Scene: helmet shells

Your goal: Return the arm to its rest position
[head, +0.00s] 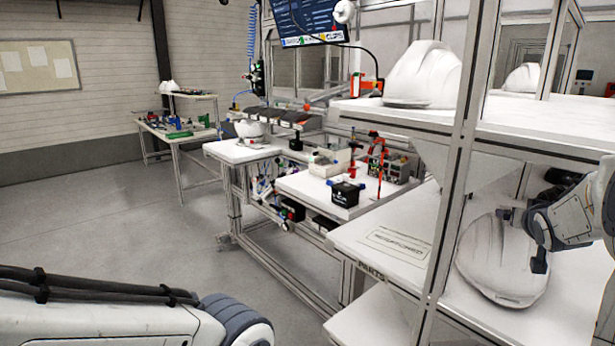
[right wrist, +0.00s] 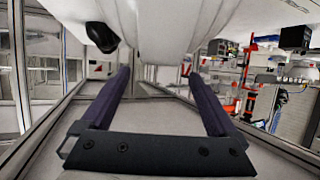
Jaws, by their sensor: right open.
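A white helmet shell (head: 490,262) lies on the lower shelf at the right of the head view. My right gripper (head: 524,238) is open at the shell's right side, its dark fingers apart and overlapping the shell in the picture. In the right wrist view the open fingers (right wrist: 157,95) are spread wide, and the white shell (right wrist: 160,30) fills the top of the picture beyond them. I cannot tell whether the fingers touch it. My left arm comes in at the bottom left of the head view; its gripper is out of view.
Another white helmet shell (head: 423,72) stands on the upper shelf (head: 500,115). A metal post (head: 455,170) rises in front of the shelves, close to the right gripper. A workbench (head: 300,188) with a black box (head: 344,193) stands at the centre. The floor at the left is clear.

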